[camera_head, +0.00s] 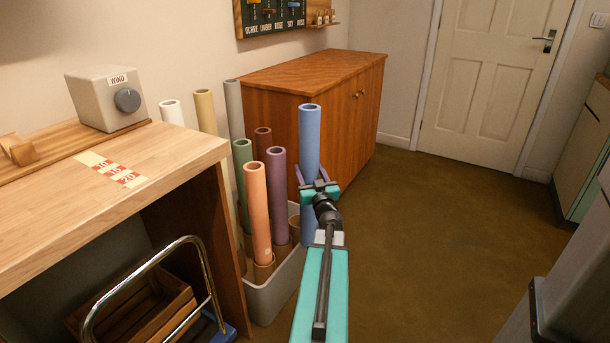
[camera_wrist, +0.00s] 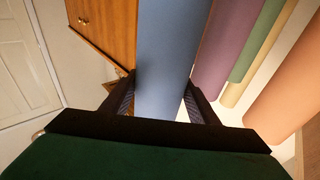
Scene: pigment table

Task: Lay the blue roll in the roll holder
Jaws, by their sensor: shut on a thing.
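The blue roll (camera_head: 310,140) stands upright in the head view, at the right edge of a pale bin of rolls. My gripper (camera_head: 318,186) is shut around the roll's middle. In the wrist view the blue roll (camera_wrist: 168,60) runs between the two dark fingers (camera_wrist: 160,105). The lower end of the roll is partly hidden behind my arm, so I cannot tell whether it is still inside the bin. A wooden piece (camera_head: 18,149) with a notched shape sits at the left end of the table's back shelf; I cannot tell whether it is the roll holder.
The pale bin (camera_head: 268,302) holds several other rolls, including an orange one (camera_head: 257,210) and a purple one (camera_head: 277,190). The wooden table (camera_head: 150,165) carries a WIND box (camera_head: 100,100) and a marked strip (camera_head: 110,169). A cabinet (camera_head: 305,90) stands behind. Floor to the right is clear.

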